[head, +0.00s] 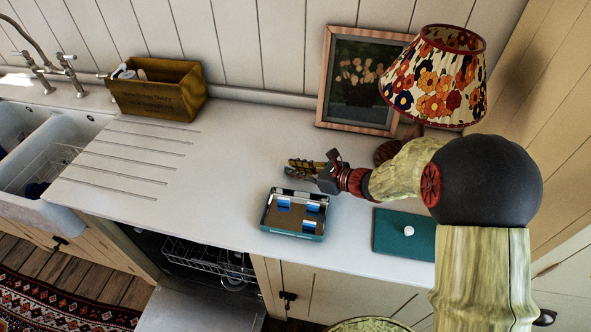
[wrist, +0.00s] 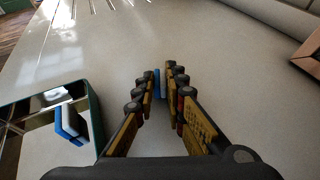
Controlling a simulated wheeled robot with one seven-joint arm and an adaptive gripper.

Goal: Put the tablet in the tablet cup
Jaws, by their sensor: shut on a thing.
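My gripper (head: 294,165) is above the worktop, just behind the tablet box. In the wrist view my gripper (wrist: 157,80) is closed on a small blue tablet (wrist: 157,84), which shows as a blue sliver between the fingertips. Fingers hide the rest of it. The teal tablet box (head: 292,234) stands open near the worktop's front edge, with several blue-and-white tablets inside. The box also shows at the left of the wrist view (wrist: 95,120). I cannot make out a tablet cup in either view.
The dishwasher's door (head: 200,308) is open below the worktop, with its rack (head: 208,258) showing. A teal lid (head: 392,246) with a white knob lies right of the box. A framed picture (head: 325,95), flowered lamp (head: 440,80) and wooden crate (head: 185,100) stand behind. The mid-left worktop is clear.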

